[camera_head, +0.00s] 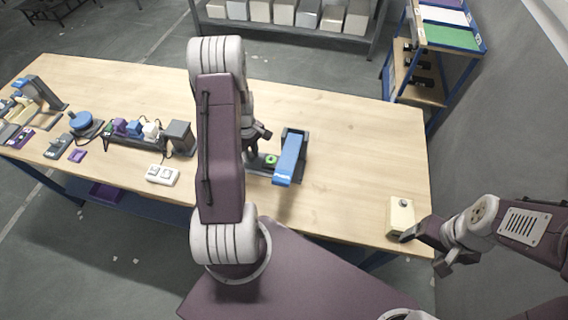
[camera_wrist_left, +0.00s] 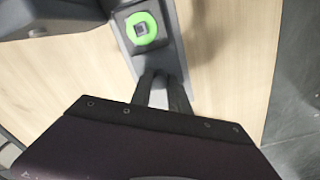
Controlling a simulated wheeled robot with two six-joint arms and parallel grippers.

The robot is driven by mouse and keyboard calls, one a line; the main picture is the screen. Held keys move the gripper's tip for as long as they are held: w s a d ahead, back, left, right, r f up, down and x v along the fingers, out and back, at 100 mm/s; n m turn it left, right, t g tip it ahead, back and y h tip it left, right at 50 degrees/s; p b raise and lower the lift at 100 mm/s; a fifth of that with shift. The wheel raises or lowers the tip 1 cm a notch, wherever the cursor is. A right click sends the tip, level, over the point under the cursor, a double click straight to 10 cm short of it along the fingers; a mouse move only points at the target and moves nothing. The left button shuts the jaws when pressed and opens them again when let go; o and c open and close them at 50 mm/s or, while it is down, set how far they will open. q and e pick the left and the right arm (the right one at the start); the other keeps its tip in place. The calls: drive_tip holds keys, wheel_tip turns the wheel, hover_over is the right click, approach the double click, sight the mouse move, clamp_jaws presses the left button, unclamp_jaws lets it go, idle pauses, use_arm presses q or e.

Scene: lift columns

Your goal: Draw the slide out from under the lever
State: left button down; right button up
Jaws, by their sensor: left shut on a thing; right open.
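The blue lever (camera_head: 291,156) lies over a dark base (camera_head: 299,172) on the table, in the middle of the head view. The slide, a dark plate with a bright green ring (camera_head: 271,160), shows at the lever's left side. My right gripper (camera_head: 427,248) is open, beside a beige box at the table's front right.
The beige box (camera_head: 401,217) with a small knob stands near the table's right corner. A white switch block (camera_head: 162,175), a dark box (camera_head: 179,138) and several small fixtures stand to the left.

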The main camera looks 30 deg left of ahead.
use_arm(q)
drive_tip(key=shift+s+a, duration=0.3)
drive_tip(key=shift+a, duration=0.55)
drive_tip(key=shift+s+a, duration=0.25)
drive_tip(key=shift+a, duration=0.6)
drive_tip(key=c, duration=1.3)
unclamp_jaws()
drive_tip(key=shift+d, duration=0.1)
wheel_tip(320, 180, up, 6)
drive_tip(key=p, duration=0.5)
